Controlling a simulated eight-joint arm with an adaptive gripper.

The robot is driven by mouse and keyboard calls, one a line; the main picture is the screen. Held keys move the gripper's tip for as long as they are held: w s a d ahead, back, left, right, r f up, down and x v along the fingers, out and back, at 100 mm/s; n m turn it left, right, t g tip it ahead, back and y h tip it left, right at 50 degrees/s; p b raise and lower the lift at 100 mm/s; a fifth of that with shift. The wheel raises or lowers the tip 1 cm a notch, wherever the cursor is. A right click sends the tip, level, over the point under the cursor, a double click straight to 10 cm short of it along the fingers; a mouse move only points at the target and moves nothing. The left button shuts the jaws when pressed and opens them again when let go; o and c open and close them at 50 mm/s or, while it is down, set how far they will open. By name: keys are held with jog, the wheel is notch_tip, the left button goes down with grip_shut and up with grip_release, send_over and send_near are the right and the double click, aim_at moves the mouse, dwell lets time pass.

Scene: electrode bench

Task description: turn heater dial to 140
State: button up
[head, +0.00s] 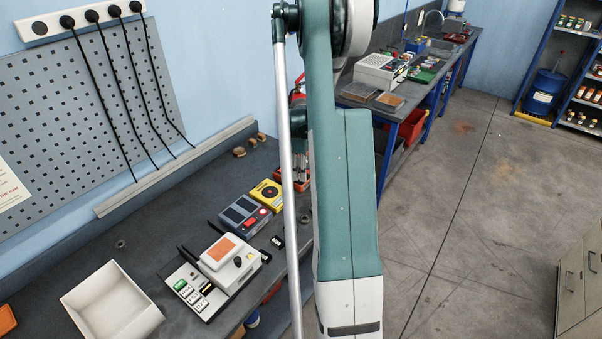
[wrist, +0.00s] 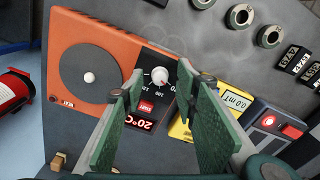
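The heater is an orange unit (wrist: 118,42) with a dark round plate (wrist: 88,75) in the wrist view. Its white dial (wrist: 160,75) sits on a black panel with scale marks around it. A red display on the panel reads 20°C (wrist: 140,122), and a red START button (wrist: 146,107) lies between dial and display. My gripper (wrist: 160,70) is open, with green-padded fingers on either side of the dial in this view. I cannot tell whether they touch it. In the head view my arm hides most of the heater and the gripper.
A yellow meter (wrist: 236,100) reading 0.0 mV stands right of the heater, then a grey unit with a red button (wrist: 292,131). Metal rings (wrist: 240,16) lie behind. In the head view, a white tray (head: 75,298) and a white device (head: 232,262) stand on the bench.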

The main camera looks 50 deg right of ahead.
jog(key=shift+f, duration=0.35)
jog(key=c, duration=0.9)
